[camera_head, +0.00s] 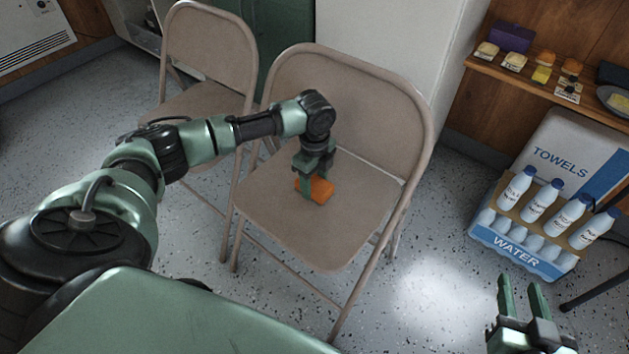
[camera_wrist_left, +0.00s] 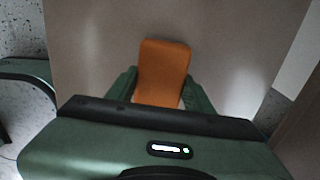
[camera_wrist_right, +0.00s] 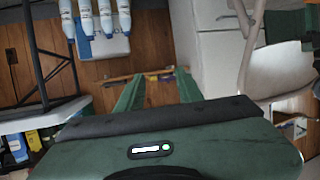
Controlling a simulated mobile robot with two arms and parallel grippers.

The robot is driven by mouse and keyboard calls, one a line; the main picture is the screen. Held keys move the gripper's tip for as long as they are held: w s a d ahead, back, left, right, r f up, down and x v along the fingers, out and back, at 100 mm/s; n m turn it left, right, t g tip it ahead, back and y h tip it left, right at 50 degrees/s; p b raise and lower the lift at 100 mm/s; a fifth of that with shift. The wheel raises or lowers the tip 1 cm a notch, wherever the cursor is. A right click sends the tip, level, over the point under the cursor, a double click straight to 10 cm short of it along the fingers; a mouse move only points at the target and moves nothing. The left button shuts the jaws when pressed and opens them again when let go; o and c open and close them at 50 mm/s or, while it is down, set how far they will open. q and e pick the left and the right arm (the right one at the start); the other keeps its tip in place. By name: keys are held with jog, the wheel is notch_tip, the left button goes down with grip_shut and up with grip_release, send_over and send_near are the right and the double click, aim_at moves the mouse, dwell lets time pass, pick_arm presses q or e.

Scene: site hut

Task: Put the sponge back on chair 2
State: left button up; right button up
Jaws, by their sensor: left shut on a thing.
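An orange sponge (camera_head: 318,189) is at the seat of the nearer beige folding chair (camera_head: 270,215). My left gripper (camera_head: 315,185) reaches down over this seat and is shut on the sponge. In the left wrist view the sponge (camera_wrist_left: 163,72) sits between the two fingers, with the beige seat (camera_wrist_left: 95,45) behind it. The sponge appears to be at or just above the seat; I cannot tell if it touches. My right gripper (camera_head: 523,290) is open and empty, low at the right over the floor. No number shows on either chair.
A second folding chair (camera_head: 212,50) stands behind to the left. At the right are a water bottle pack (camera_head: 515,250), a towels box (camera_head: 570,150) and a wooden shelf (camera_head: 550,88) with small items. Speckled floor (camera_head: 430,290) is clear before the nearer chair.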

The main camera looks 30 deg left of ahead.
pick_arm(q)
jog(key=shift+f, duration=0.1)
pick_arm(e)
jog(key=shift+s+d+f, duration=0.1)
jog(key=shift+s+f, duration=0.05)
jog(key=shift+f, duration=0.05)
jog(key=shift+s+f, duration=0.1)
jog(key=shift+f, duration=0.15)
jog(key=shift+s+d, duration=0.1)
pick_arm(q)
jog(key=shift+f, duration=0.1)
pick_arm(e)
jog(key=shift+s+f+g, duration=0.1)
jog(key=shift+f+g, duration=0.15)
jog(key=shift+g, duration=0.05)
pick_arm(q)
jog(key=o, duration=1.3)
pick_arm(e)
jog(key=shift+r, duration=0.1)
